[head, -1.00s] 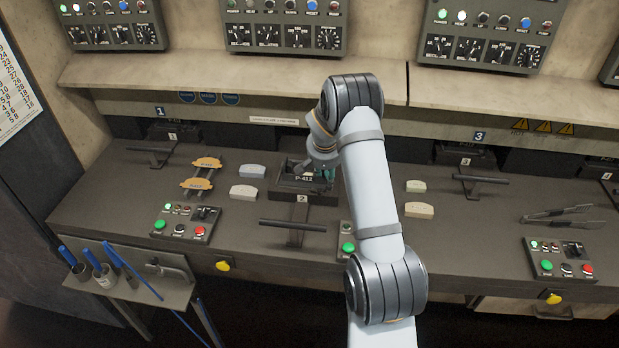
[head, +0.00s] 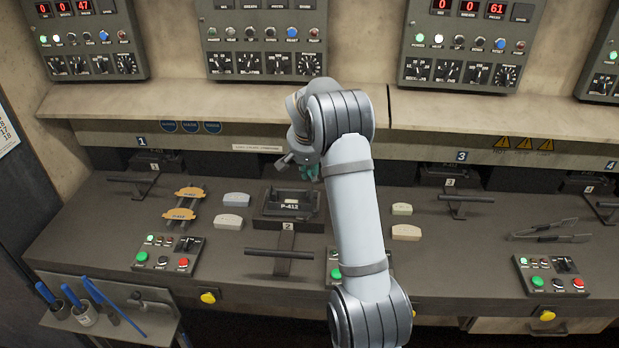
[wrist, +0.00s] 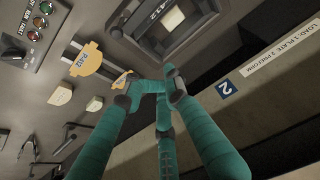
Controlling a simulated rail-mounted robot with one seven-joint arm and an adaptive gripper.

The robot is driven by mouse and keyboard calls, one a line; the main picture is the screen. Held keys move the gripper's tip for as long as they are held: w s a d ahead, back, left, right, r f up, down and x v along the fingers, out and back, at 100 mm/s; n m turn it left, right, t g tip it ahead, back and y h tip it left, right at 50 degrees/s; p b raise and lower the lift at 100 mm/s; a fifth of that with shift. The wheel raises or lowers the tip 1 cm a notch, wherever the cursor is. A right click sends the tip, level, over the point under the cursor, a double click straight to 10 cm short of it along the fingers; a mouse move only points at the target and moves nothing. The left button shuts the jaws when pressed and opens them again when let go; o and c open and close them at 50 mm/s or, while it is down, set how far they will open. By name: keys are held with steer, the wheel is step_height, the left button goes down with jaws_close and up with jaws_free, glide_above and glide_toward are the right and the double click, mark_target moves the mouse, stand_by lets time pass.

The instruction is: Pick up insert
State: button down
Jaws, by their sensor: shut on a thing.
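My gripper (wrist: 150,95) has teal fingers with dark tips, drawn together in the wrist view. What it grips is mostly hidden by the fingers, so I cannot make out the insert's shape. In the head view my gripper (head: 307,173) is largely hidden behind my arm and hangs just behind the right side of the P-412 mold. The dark mold (head: 270,212) sits at station 2 with its framed cavity facing up. It also shows in the wrist view (wrist: 150,42), at the top, apart from the fingers.
Pale blocks (head: 406,232) lie right of my arm. A T-handle (head: 283,253) sticks out in front of the mold. The shelf front (wrist: 262,70) runs close beside my fingers.

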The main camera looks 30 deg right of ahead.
steer(key=c, duration=0.6)
jaws_free()
steer(key=shift+d, duration=0.1)
steer(key=shift+o, duration=0.4)
steer(key=shift+r, duration=0.1)
steer(key=v, duration=1.1)
steer(key=shift+s+r, duration=0.15)
steer(key=shift+r, duration=0.2)
steer(key=shift+c, duration=1.2)
steer(key=c, duration=0.4)
